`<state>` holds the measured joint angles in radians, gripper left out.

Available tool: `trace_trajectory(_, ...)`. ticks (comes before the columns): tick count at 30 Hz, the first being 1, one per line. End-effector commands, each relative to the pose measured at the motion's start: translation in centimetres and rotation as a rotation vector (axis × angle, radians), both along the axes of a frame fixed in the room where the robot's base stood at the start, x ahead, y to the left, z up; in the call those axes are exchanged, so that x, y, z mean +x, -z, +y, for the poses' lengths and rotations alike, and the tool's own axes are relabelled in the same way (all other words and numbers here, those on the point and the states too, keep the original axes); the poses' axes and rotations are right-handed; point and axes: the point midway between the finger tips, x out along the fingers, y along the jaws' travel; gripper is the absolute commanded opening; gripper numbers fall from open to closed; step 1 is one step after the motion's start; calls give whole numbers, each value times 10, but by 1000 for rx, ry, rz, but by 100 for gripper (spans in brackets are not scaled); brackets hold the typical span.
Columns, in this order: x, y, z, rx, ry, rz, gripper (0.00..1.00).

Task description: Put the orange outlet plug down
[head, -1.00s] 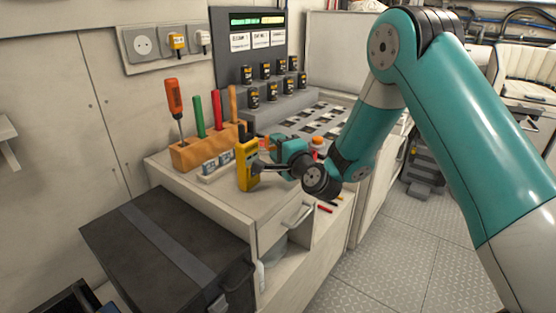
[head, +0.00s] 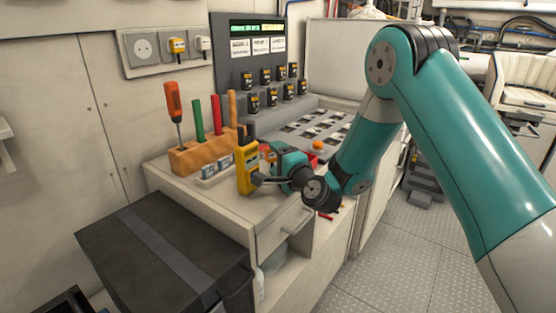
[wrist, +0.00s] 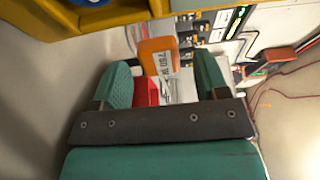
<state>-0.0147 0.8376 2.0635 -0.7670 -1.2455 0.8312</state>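The orange outlet plug (wrist: 158,58), a block with a printed label, lies beyond and between my fingertips in the wrist view. A gap shows between it and the right finger, and the left finger is close beside it. My gripper (wrist: 164,82) is open, its two teal fingers wide apart. In the head view my gripper (head: 278,160) is low over the worktop, just right of a yellow meter (head: 247,165). A small orange part, probably the plug (head: 265,148), shows there between meter and gripper, mostly hidden. I cannot tell whether it touches the worktop.
A wooden tool rack (head: 196,156) stands left of the meter. Wall outlets (head: 172,46) hold a yellow and a white plug. A dark case (head: 165,255) stands in front. The worktop's front-left area is bare.

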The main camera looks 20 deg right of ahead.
Motion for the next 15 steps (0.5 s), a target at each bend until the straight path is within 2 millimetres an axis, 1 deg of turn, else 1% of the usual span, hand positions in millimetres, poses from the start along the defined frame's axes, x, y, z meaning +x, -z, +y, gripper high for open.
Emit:
trace_trajectory(8,0,-2,0,0,0,0,67)
trace_trajectory(14,-1,-17,0,0,0,0,67)
trace_trajectory(15,-6,-7,-2,2,1,0,67)
